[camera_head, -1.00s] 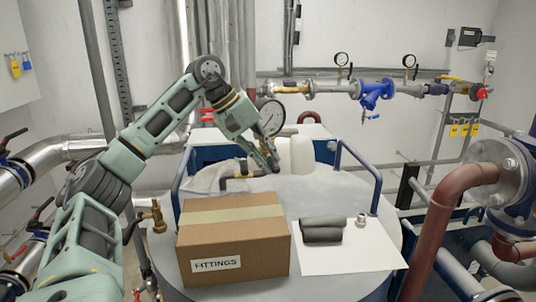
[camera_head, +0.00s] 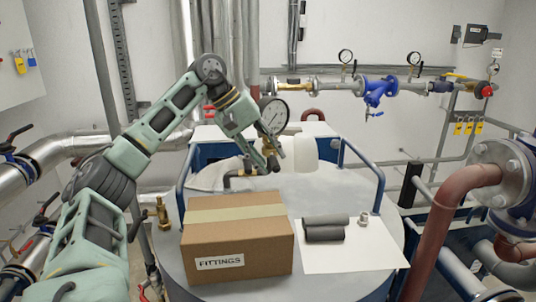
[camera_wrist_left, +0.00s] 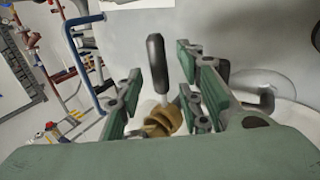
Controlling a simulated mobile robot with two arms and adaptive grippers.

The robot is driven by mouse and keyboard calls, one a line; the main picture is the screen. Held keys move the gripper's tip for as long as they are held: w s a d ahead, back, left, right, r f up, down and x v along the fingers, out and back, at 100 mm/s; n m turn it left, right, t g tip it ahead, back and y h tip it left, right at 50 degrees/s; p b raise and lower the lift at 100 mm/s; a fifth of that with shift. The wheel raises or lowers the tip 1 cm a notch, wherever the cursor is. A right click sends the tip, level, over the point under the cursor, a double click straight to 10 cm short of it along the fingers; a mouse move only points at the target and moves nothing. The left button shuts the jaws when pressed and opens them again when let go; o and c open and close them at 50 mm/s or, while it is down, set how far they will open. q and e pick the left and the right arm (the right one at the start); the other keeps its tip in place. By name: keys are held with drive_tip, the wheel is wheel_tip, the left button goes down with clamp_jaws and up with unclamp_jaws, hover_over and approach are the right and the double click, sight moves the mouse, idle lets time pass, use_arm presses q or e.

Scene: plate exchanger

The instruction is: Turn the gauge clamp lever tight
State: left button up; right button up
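The gauge (camera_head: 274,114), with a round white dial, stands behind and right of my left gripper in the head view. The lever appears free of both fingers, though exact contact is unclear. The gripper largely hides the lever in the head view. My right gripper is in no frame.
A cardboard FITTINGS box (camera_head: 238,250) stands in front of the gripper. Dark foam rolls (camera_head: 325,229) and a small metal fitting (camera_head: 364,219) lie on a white sheet (camera_head: 355,258). Blue rails (camera_head: 374,175) flank the round top (camera_head: 315,184). A white container (camera_head: 302,154) stands behind.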

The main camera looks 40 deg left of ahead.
use_arm(q)
drive_tip(key=v, duration=1.2)
idle(0.5)
